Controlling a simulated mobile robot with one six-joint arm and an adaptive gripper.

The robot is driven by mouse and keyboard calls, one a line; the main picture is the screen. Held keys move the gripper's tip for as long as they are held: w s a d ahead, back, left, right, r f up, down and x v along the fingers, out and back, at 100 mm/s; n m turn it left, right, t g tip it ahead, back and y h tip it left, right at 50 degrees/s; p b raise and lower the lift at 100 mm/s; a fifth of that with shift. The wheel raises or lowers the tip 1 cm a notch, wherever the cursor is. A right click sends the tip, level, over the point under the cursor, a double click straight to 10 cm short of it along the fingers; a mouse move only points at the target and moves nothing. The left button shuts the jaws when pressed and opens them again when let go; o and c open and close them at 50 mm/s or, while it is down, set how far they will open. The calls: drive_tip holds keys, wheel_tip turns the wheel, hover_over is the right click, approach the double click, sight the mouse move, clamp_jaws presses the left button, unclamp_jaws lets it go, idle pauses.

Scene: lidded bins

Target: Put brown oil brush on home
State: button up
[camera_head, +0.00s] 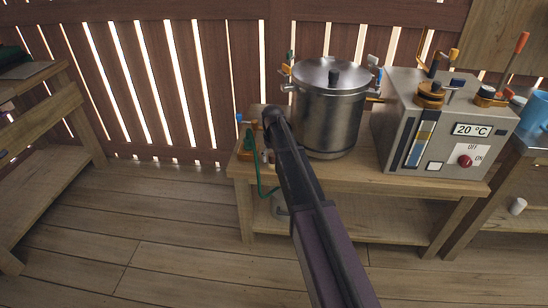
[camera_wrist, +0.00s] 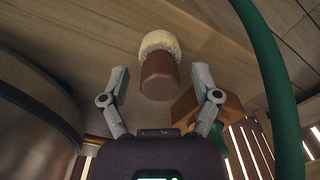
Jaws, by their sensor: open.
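The brown oil brush (camera_wrist: 158,77) shows in the wrist view as a short brown cylinder with a cream bristle end pointing up in the picture. My gripper (camera_wrist: 161,83) is open, with one finger on each side of the brush's brown end. Gaps show between the fingers and the brush, and it is not gripped. In the head view my arm covers most of this spot, and I cannot make out the brush there. No place marked as home can be told in either view.
A steel pot (camera_head: 330,112) with a lid stands close to my arm, also at the left of the wrist view (camera_wrist: 35,120). An orange-brown block (camera_wrist: 194,108) and a green hose (camera_wrist: 275,80) are near my gripper. A control box (camera_head: 440,125) stands right on the wooden table (camera_head: 350,175).

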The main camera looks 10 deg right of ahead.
sight(273, 155)
wheel_tip(273, 155, up, 12)
drive_tip(key=p, duration=1.2)
drive_tip(key=shift+s, duration=0.1)
idle(0.7)
drive_tip(key=s+m, duration=0.2)
drive_tip(key=s, duration=2.6)
drive_tip(key=shift+s+d, duration=0.2)
drive_tip(key=shift+s, duration=0.15)
